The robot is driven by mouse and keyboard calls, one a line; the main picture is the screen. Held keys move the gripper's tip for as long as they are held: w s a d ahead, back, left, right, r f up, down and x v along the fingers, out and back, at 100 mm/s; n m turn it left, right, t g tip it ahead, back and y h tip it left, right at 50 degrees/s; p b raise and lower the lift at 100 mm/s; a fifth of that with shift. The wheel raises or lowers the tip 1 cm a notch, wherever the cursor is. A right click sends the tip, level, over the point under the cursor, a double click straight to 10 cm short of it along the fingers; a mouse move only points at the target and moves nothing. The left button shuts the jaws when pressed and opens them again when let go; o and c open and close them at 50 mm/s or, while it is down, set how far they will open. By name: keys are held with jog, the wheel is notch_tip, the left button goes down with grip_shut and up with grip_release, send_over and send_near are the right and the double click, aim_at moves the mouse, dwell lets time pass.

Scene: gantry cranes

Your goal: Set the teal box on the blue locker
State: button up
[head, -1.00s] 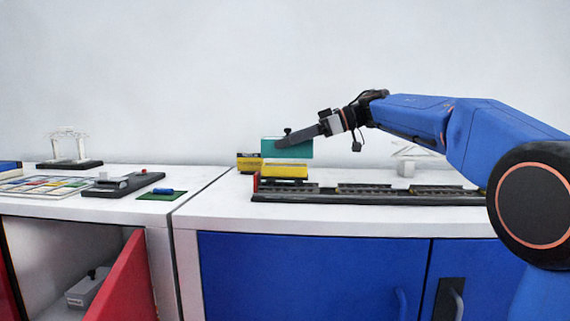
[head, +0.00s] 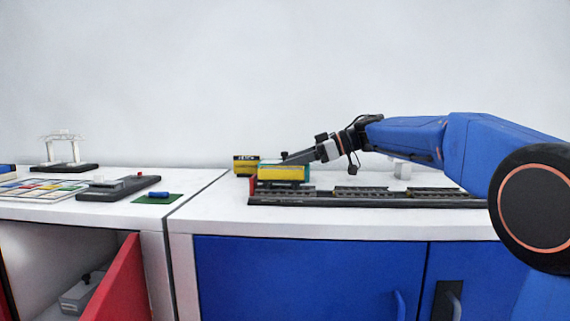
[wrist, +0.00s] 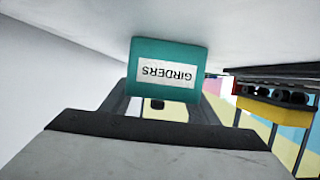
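The teal box (head: 307,168) is mostly hidden behind a yellow wagon in the head view; only its top strip and right end show. In the wrist view the teal box (wrist: 167,62) shows a white GIRDERS label, upside down in the picture. My gripper (head: 289,159) is shut on the box, with its fingers at the box's sides. The box is low over the white top of the blue locker (head: 310,270); I cannot tell whether its underside touches the top.
The yellow wagon (head: 281,174) stands on dark track (head: 355,200) just in front of the box. A yellow and black box (head: 245,166) is close on the left. A white block (head: 402,170) stands further right. The red-doored locker (head: 122,280) adjoins on the left.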

jog(key=o, duration=0.4)
jog(key=shift+r, duration=0.1)
jog(key=v, duration=0.7)
jog(key=shift+d+r, duration=0.15)
jog(key=shift+d, duration=0.05)
